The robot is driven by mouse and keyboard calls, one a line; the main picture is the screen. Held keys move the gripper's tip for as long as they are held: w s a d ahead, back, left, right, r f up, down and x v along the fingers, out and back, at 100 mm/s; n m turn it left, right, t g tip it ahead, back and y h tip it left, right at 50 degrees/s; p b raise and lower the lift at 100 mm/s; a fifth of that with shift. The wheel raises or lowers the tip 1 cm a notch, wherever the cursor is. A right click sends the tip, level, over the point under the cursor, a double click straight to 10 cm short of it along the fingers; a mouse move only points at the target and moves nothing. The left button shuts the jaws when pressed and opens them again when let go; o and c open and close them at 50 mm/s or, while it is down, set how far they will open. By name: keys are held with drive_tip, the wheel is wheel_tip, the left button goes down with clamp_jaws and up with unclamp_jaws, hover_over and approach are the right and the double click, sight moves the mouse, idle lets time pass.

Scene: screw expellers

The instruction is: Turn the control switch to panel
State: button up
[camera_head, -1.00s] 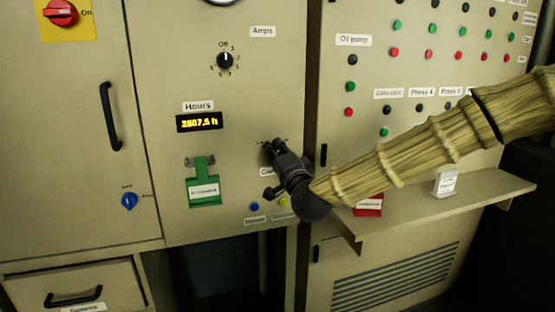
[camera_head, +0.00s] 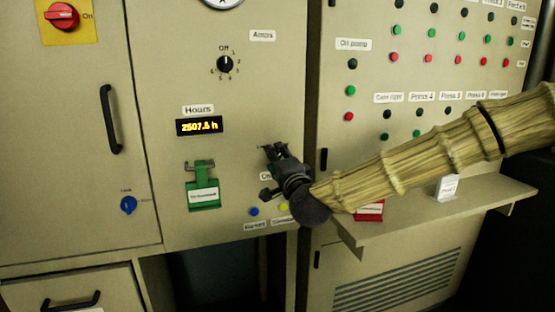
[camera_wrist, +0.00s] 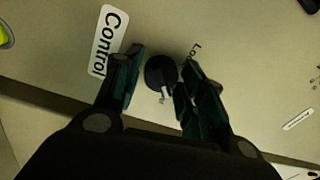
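The control switch (camera_wrist: 160,73) is a round black knob in the wrist view, beside the "Control" label (camera_wrist: 108,40). A partly hidden label beginning "Lo" sits to the right of the knob. My gripper (camera_wrist: 163,62) is open, with one finger on each side of the knob. I cannot tell whether either finger touches it. In the head view my gripper (camera_head: 275,152) is at the panel, right of the green hanging tag, and hides the switch.
Blue (camera_head: 254,211) and yellow (camera_head: 284,207) buttons sit just below my gripper. A green tagged latch (camera_head: 203,190) is to the left. A narrow shelf (camera_head: 440,213) with a red item (camera_head: 369,210) and a white card (camera_head: 447,187) juts out at right, below my arm.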

drive_tip(key=shift+o, duration=0.8)
drive_tip(key=shift+s, duration=0.1)
drive_tip(key=v, duration=1.1)
drive_tip(key=shift+s, duration=0.4)
